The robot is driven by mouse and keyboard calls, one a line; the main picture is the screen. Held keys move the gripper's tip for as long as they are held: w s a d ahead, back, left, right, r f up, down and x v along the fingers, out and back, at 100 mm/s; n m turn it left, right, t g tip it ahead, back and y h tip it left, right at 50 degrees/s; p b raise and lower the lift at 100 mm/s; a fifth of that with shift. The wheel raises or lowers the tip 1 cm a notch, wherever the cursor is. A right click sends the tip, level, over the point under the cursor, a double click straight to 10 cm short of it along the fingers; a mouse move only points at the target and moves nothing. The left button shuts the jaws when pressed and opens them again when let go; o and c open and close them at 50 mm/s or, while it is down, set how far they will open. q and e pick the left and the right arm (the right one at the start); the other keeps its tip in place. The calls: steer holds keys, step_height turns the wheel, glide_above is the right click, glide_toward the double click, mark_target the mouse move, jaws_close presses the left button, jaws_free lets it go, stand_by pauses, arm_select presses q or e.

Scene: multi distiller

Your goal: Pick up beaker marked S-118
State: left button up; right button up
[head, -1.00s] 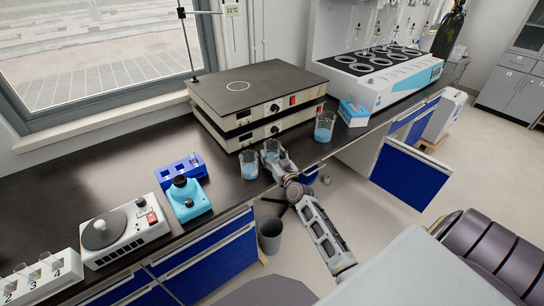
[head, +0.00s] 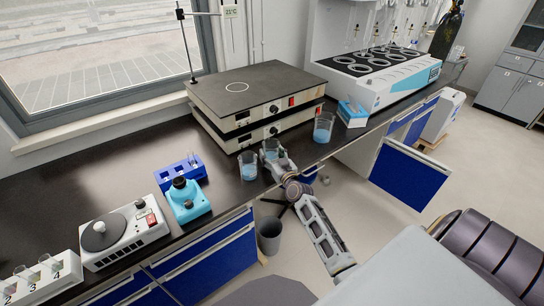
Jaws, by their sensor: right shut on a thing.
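Three glass beakers with blue liquid stand at the front of the dark bench near the stacked hot plates. The left beaker (head: 248,166) stands just left of my right gripper. The middle beaker (head: 270,149) is at my right gripper (head: 276,156), which is shut on it and hides part of it. The right beaker (head: 323,127) stands apart, farther right. The marking S-118 is too small to read on any of them. My left gripper is out of view.
Stacked hot plates (head: 256,91) stand behind the beakers. A blue tube rack (head: 181,171), a turquoise device (head: 187,200) and a white stirrer (head: 123,232) stand to the left. A multi-place distiller (head: 385,75) is at the right, and a blue drawer (head: 408,174) stands open.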

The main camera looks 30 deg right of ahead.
mark_target(272, 141)
steer(key=shift+r, duration=0.9)
steer(key=shift+r+p, duration=0.75)
steer(key=shift+r, duration=1.7)
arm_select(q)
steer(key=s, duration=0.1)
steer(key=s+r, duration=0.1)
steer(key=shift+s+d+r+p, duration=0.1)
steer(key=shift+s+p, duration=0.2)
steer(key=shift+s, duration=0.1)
arm_select(e)
step_height(272, 141, up, 2)
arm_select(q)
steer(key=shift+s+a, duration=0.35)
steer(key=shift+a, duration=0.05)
arm_select(e)
steer(key=shift+r, duration=0.15)
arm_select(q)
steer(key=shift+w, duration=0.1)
arm_select(e)
steer(key=shift+s, duration=0.1)
